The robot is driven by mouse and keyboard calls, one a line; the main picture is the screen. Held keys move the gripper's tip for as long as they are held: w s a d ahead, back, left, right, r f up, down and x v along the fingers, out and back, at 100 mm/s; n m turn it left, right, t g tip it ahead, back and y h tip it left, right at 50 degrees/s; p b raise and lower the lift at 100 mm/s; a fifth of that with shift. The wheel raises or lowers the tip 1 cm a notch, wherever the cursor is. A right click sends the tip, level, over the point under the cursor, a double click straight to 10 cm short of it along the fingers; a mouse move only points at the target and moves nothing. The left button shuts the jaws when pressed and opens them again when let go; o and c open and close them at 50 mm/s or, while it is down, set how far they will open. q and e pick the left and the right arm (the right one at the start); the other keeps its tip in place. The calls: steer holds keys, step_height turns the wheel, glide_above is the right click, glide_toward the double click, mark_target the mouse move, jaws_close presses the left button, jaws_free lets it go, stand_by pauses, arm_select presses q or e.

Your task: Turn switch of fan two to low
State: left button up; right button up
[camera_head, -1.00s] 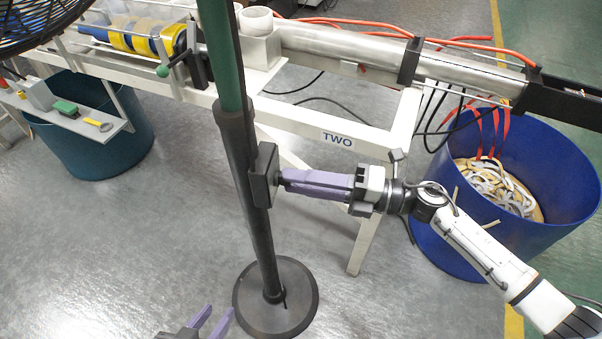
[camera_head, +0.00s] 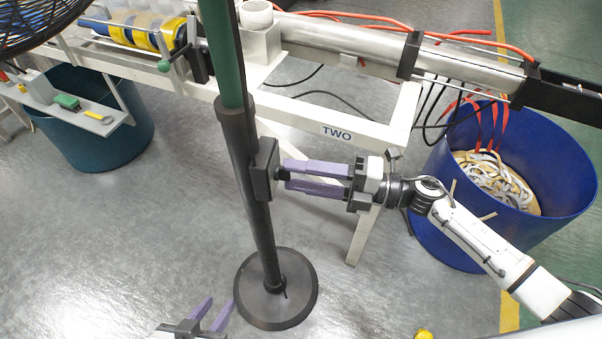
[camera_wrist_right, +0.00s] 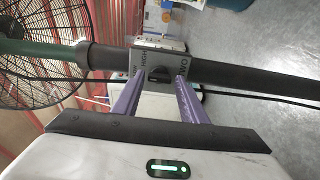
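Fan two's stand is a dark pole (camera_head: 253,190) with a green upper tube and a round base (camera_head: 276,300). A grey switch box (camera_head: 264,168) is fixed to the pole and also shows in the right wrist view (camera_wrist_right: 150,57). Its dark knob (camera_wrist_right: 159,73) shows there, with lettering around it that is only partly legible. My right gripper (camera_head: 286,176) is open, its purple fingers apart at the box. In the wrist view the fingertips (camera_wrist_right: 159,81) lie on either side of the knob; contact cannot be told. My left gripper (camera_head: 218,310) is open and empty near the bottom edge.
The fan cage (camera_head: 35,20) is at the upper left. A white frame marked TWO (camera_head: 336,133) carries a metal tube behind the pole. A blue bin (camera_head: 570,180) with tape stands right, a teal bin (camera_head: 120,150) left. The floor around the base is clear.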

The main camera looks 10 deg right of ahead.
steer(key=shift+o, duration=0.6)
steer(key=b+v, duration=0.1)
steer(key=v, duration=0.9)
steer(key=shift+d+r, duration=0.1)
steer(key=shift+d, duration=0.05)
